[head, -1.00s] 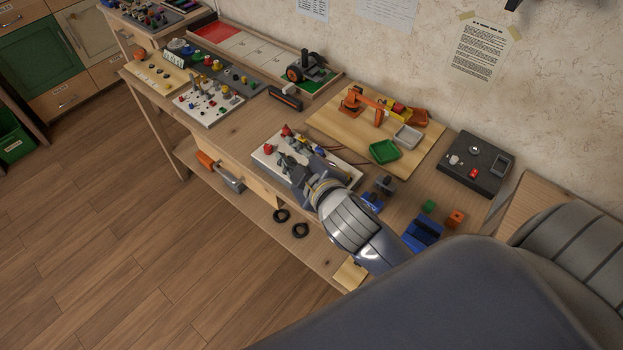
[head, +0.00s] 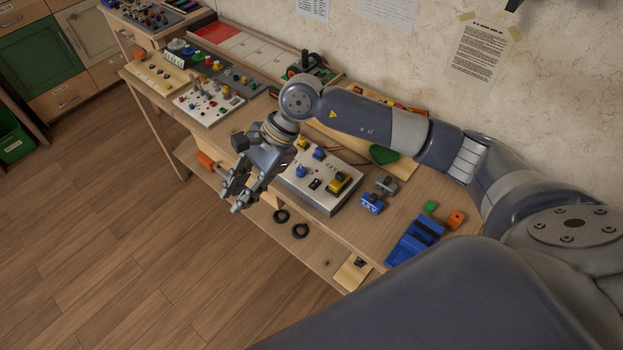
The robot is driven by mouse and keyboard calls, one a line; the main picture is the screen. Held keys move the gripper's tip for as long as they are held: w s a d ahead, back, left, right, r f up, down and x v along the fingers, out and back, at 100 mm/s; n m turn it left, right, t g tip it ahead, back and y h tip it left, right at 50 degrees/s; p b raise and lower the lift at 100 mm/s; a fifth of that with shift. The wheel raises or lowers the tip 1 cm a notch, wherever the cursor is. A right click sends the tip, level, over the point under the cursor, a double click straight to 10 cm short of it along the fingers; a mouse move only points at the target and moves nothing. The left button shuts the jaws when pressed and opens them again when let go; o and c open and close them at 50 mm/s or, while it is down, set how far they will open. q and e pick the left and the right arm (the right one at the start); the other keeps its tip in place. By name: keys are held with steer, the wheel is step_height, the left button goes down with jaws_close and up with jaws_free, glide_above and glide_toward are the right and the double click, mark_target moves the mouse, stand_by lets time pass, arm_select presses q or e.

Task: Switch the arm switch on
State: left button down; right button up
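A white control panel (head: 330,200) sits near the table's front edge, carrying blue and yellow knobs, a small black switch (head: 315,184) and a yellow switch-like part (head: 339,181). I cannot read labels or tell which control is the arm switch, or its setting. My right gripper (head: 231,203) is left of the panel, off the table's front edge, pointing down-left. Its fingers are apart and nothing shows between them. My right wrist covers the panel's left end. The orange toy arm is mostly hidden behind my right forearm. My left gripper is not in view.
Another white panel (head: 208,108) with small knobs stands to the left. Black rings (head: 299,231) rest on the lower shelf.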

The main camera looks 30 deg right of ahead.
mark_target(312, 187)
steer(key=w+d+f+n+h, duration=0.1)
steer(key=w+d+h, duration=0.2)
steer(key=d+h, duration=1)
steer(key=d+f+y, duration=0.1)
steer(key=f, duration=0.2)
steer(key=d+f+y+p, duration=0.1)
steer(key=d+f+y, duration=0.1)
steer(key=f, duration=0.2)
steer(key=d+f+y+p, duration=0.1)
steer(key=f+y, duration=0.1)
steer(key=f, duration=0.1)
steer(key=shift+w+d+f, duration=0.15)
steer(key=shift+d+f, duration=0.15)
steer(key=shift+d, duration=0.1)
jaws_close()
